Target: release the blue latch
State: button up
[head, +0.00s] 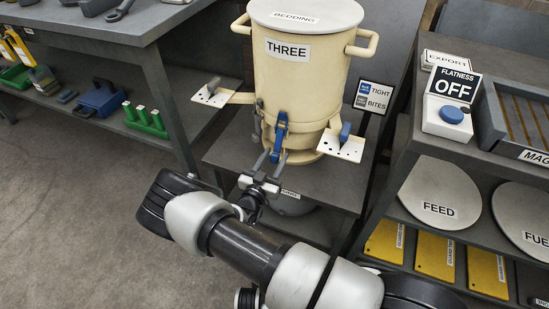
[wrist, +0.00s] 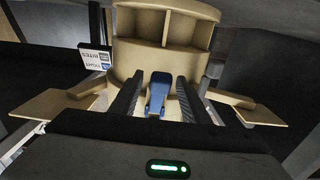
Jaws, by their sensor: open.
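The blue latch (head: 280,132) is on the front of a cream drum marked THREE (head: 272,85), low on its wall. A grey lever-like part (head: 257,122) is just left of it. My gripper (head: 268,160) is open just below and in front of the latch. In the wrist view the blue latch (wrist: 159,93) shows between the two dark fingers of my gripper (wrist: 158,95), with space on both sides. I cannot tell whether the fingers touch it, or how deep it sits between them.
A sign reading TIGHT and BITES (head: 375,97) stands to the right. A shelf with a FLATNESS OFF box (head: 450,105) is further right. A workbench (head: 90,22) is at left.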

jog(key=shift+c, duration=0.4)
grip_shut()
